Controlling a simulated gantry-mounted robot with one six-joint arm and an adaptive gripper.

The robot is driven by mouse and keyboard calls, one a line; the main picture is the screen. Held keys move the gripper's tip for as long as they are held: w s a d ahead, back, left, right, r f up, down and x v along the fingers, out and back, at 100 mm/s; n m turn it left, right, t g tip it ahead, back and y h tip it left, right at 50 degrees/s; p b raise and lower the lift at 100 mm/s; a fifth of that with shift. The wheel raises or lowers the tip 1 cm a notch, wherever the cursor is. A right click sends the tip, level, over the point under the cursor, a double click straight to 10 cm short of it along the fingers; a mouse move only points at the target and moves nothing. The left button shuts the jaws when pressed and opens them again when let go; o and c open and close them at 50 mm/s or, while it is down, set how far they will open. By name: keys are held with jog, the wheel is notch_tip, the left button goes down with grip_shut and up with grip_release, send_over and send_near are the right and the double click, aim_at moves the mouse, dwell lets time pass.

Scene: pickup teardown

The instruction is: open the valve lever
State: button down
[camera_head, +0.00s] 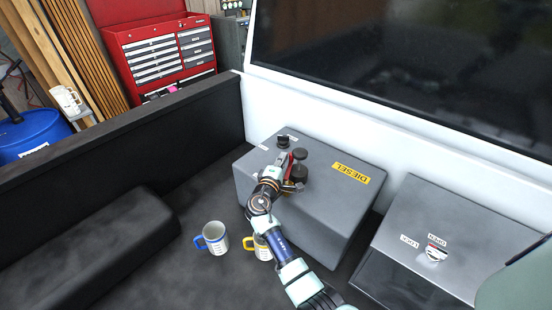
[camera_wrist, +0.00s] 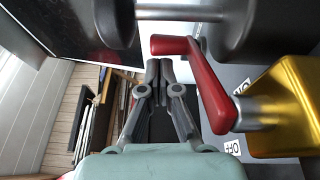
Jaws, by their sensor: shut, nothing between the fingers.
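The valve lever (camera_wrist: 205,85) is a red crank-shaped handle in the wrist view. It joins a brass-coloured valve body (camera_wrist: 288,105) by a short metal stem. In the head view the valve is on top of the grey DIESEL tank (camera_head: 325,205), partly hidden by my arm. My gripper (camera_wrist: 160,68) has its fingers together and empty, left of the lever's long arm and just below its free end. I cannot tell whether they touch. In the head view my gripper (camera_head: 290,183) is over the tank top.
Dark round fittings (camera_wrist: 240,25) stand close to the lever. An OFF label (camera_wrist: 232,147) lies below it. A blue-handled mug (camera_head: 216,238) and a yellow-handled mug (camera_head: 262,250) stand beside the tank. A grey box with LOCK and OPEN labels (camera_head: 437,239) is at right.

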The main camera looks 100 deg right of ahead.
jog(key=shift+s+a, duration=0.25)
jog(key=shift+s, duration=0.4)
jog(key=shift+w+d+f+b, duration=0.1)
jog(key=shift+w+b, duration=0.1)
jog(key=shift+b, duration=0.15)
jog(key=w, duration=0.1)
jog(key=w+d+b, duration=0.1)
jog(key=w+b, duration=0.1)
jog(key=shift+d+f, duration=0.2)
jog(key=shift+f, duration=0.15)
jog(key=shift+w+a+r, duration=0.15)
jog(key=shift+w+a, duration=0.05)
jog(key=shift+w, duration=0.35)
jog(key=shift+w+a+r, duration=0.15)
jog(key=shift+w+a, duration=0.05)
jog(key=shift+w, duration=0.3)
jog(key=v, duration=0.8)
jog(key=shift+w+b, duration=0.15)
jog(key=shift+b, duration=0.15)
